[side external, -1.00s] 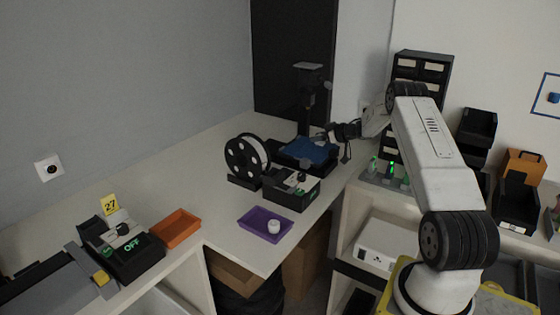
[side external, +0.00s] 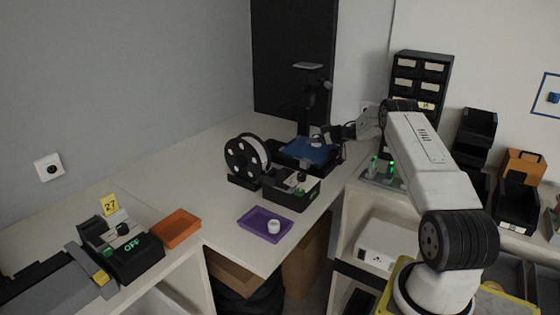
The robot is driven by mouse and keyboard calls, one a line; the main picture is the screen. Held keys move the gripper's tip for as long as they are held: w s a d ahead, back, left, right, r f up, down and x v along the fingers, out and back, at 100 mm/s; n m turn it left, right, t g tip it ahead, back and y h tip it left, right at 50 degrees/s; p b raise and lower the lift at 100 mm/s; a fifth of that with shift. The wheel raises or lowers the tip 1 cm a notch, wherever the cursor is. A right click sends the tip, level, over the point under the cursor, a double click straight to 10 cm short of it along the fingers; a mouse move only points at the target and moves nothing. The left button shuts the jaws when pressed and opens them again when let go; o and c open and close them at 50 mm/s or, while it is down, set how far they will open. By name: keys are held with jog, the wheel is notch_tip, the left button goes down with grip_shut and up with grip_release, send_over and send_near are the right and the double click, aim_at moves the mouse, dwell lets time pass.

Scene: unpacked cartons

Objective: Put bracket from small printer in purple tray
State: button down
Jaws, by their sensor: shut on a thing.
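The small printer has a dark frame with a blue bed (side external: 303,153) and stands at the back of the bench. My gripper (side external: 322,136) is over the right side of the bed, reaching in from the right. It is shut on a small pale grey piece (side external: 316,141), which appears to be the bracket. The piece is tiny here, and I cannot tell whether it still touches the bed. The purple tray (side external: 256,229) lies at the front edge of the bench, with a small white round item (side external: 274,226) in it.
An orange tray (side external: 175,228) and a black machine marked OFF (side external: 135,250) are at left. The bench's middle left is clear.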

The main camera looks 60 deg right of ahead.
jog(key=shift+f, duration=0.15)
jog(key=shift+c, duration=1)
grip_release()
jog(key=shift+v, duration=3.9)
